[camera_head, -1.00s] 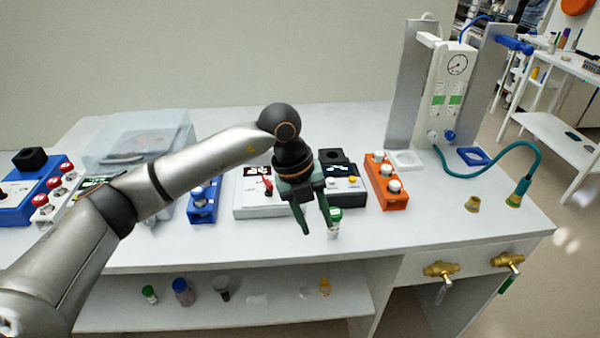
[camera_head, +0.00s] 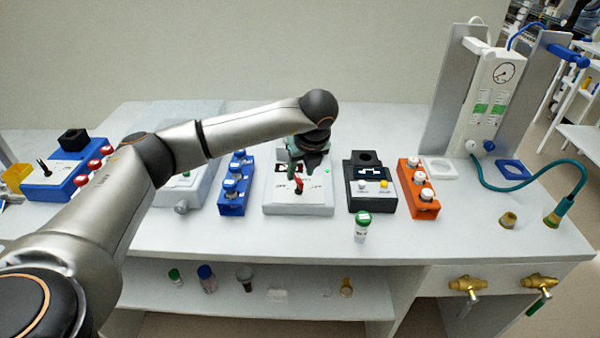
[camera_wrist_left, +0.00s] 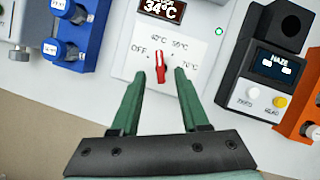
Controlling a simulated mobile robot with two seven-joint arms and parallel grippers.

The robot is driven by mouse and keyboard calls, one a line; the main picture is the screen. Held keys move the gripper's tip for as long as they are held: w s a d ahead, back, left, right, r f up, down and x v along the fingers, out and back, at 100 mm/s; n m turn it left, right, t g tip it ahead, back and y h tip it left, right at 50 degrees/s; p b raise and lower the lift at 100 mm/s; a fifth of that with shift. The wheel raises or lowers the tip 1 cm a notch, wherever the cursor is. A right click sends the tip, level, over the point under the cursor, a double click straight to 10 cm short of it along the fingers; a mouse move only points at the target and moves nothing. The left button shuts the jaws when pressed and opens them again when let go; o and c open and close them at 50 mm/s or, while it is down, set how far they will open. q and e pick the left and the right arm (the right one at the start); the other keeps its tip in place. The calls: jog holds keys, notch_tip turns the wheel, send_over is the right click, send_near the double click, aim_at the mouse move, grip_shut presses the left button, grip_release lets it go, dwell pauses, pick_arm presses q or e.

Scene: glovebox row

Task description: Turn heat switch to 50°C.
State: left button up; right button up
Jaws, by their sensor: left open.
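The heat switch (camera_head: 298,186) is a red knob on the front of a white heater box (camera_head: 315,209). In the left wrist view the red knob (camera_wrist_left: 160,69) points roughly upward on a dial plate marked OFF and several temperatures; the small numbers are blurred. The display (camera_wrist_left: 163,9) above reads about 34°C. My left gripper (camera_head: 300,172) is over the box, fingers pointing down at the switch. In the left wrist view its green fingers (camera_wrist_left: 158,74) are open, one on each side of the knob, with gaps visible. Contact cannot be told. My right gripper is out of view.
A blue rack (camera_head: 233,204) stands left of the heater. A black device (camera_head: 369,196) and an orange rack (camera_head: 419,207) stand to its right. A green-capped vial (camera_head: 362,228) stands near the front. Clear bench lies in front of the heater.

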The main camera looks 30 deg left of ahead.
aim_at(298, 181)
pick_arm(q)
jog(key=shift+x, duration=1.35)
jog(key=shift+c, duration=0.4)
grip_shut()
